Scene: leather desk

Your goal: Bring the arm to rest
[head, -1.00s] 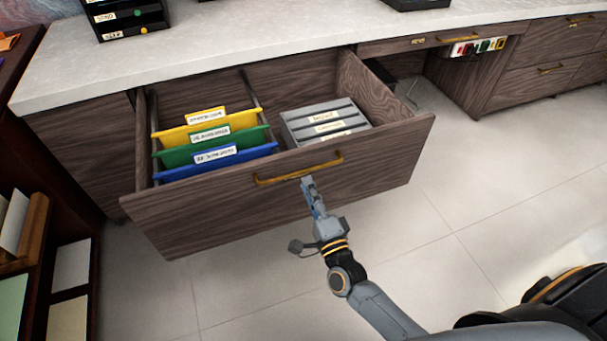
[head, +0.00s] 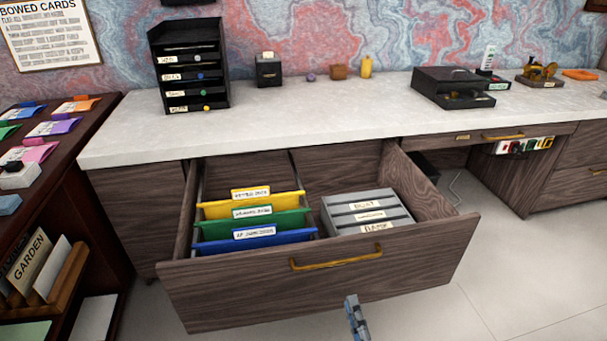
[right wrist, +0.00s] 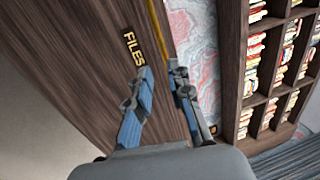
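The tip of my right gripper (head: 352,302) shows at the bottom of the head view, below and apart from the gold handle (head: 335,259) of a pulled-out wooden drawer (head: 320,290). In the right wrist view its two blue-grey fingers (right wrist: 163,72) stand apart with nothing between them. Beyond them are the drawer's front (right wrist: 75,45), with a "FILES" label (right wrist: 133,48), and the gold handle (right wrist: 160,30). The rest of the right arm is outside the head view. My left gripper is not in view.
The open drawer holds yellow, green and blue hanging files (head: 255,237) and a grey divided box (head: 366,211). Above it is a pale countertop (head: 290,120) with a black letter tray (head: 188,70). A dark shelf unit (head: 75,180) stands left. Floor is clear at lower right.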

